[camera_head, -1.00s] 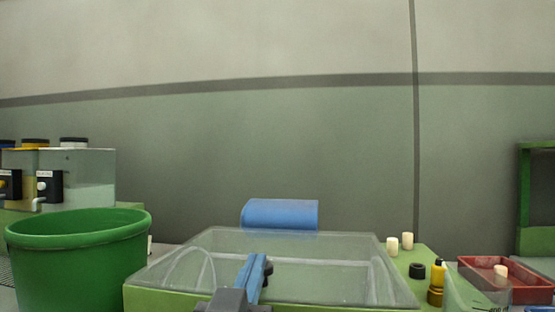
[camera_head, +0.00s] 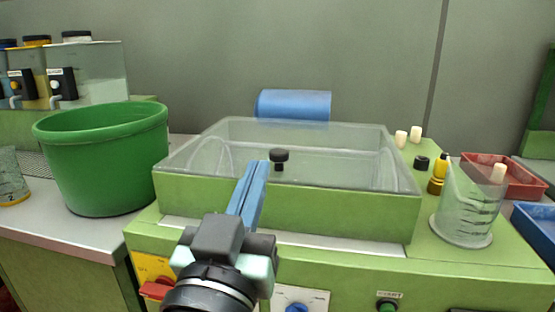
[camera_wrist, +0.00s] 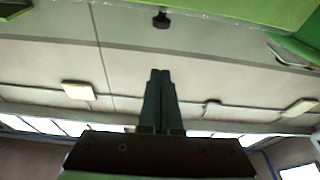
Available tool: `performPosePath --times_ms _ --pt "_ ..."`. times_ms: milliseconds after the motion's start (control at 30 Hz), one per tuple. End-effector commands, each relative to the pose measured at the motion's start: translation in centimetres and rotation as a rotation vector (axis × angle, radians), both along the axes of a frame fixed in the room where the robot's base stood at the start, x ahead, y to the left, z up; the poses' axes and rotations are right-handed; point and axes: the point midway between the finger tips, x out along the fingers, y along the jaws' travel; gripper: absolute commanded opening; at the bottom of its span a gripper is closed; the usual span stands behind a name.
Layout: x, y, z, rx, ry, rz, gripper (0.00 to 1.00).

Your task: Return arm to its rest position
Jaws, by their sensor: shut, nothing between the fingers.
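My gripper (camera_head: 258,168) has blue fingers pressed together with nothing between them. It reaches up from the bottom of the head view, and its tips overlap the front of the clear-covered green basin (camera_head: 330,212). In the wrist view the closed fingers (camera_wrist: 160,74) point at a black knob (camera_wrist: 161,20), with a gap between. The knob also shows just right of the fingertips in the head view (camera_head: 279,156). Two pale stoppers (camera_head: 401,138) (camera_head: 416,133) stand on the green surface right of the basin. Another pale stopper (camera_head: 497,173) shows by the red tray.
A green bucket (camera_head: 105,170) stands left of the basin. A glass beaker (camera_head: 466,215), a yellow bottle (camera_head: 440,166) and a black ring-like piece (camera_head: 421,163) stand right of it. A red tray (camera_head: 525,182) and blue tray (camera_head: 538,232) lie further right. A blue roll (camera_head: 293,105) sits behind.

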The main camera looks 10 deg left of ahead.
Motion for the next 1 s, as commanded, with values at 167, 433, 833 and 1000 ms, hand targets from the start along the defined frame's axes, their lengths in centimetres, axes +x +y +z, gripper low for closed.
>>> performPosePath --times_ms 167,433,833,1000 --pt "-1.2 -3.7 5.8 0.045 -0.155 -0.010 0.00" --pt "-5.8 -8.6 14.8 0.052 -0.440 -0.006 0.00" --pt "-7.9 -9.6 24.1 0.037 -0.532 0.004 0.00" --pt "-7.9 -9.6 28.9 0.037 -0.531 0.004 0.00"
